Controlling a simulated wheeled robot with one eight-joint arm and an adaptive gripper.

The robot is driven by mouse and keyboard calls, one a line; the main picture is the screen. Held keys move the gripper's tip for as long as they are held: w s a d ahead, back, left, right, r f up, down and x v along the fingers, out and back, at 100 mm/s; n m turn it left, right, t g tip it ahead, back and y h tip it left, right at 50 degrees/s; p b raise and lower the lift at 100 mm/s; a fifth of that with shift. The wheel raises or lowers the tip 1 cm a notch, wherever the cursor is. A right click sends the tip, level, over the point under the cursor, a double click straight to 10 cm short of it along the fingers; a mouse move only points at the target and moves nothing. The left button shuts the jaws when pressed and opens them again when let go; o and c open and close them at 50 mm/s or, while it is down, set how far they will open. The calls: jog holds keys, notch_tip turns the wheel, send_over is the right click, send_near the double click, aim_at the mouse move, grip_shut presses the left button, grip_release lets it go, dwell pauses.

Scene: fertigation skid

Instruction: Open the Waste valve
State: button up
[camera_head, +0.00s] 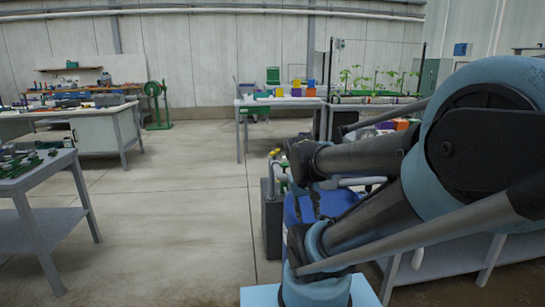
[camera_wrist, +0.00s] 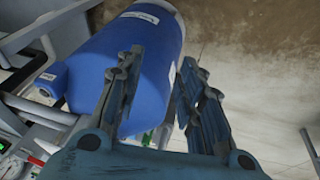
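My gripper (camera_wrist: 160,62) is open and empty in the wrist view, its two dark fingers spread apart. A large blue drum (camera_wrist: 158,40) with white labels lies behind and between the fingers; I cannot tell whether they touch it. The blue drum (camera_head: 330,203) also shows in the head view, partly hidden by my arm. White pipework (camera_head: 358,182) runs just above it. I cannot pick out the Waste valve by a label in either view. A small yellow part (camera_head: 273,153) shows left of my arm, too small to identify. My arm hides much of the skid.
A dark box (camera_head: 271,218) stands left of the drum. A grey table (camera_head: 38,182) with tools is at the left, and a workbench (camera_head: 98,127) is behind it. A table with coloured boxes (camera_head: 311,89) is at the back. The middle floor is clear.

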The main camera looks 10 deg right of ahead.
jog(key=w+d+r+m+t+h, duration=0.2)
jog(key=w+r+h, duration=0.15)
jog(key=w, duration=0.95)
jog(key=m+t+h, duration=0.4)
jog(key=t+h, duration=0.1)
jog(key=t, duration=0.5)
send_near(273, 152)
jog(key=x, duration=1)
jog(key=shift+w+d+f, duration=0.15)
jog(key=shift+w+f, duration=0.2)
grip_shut()
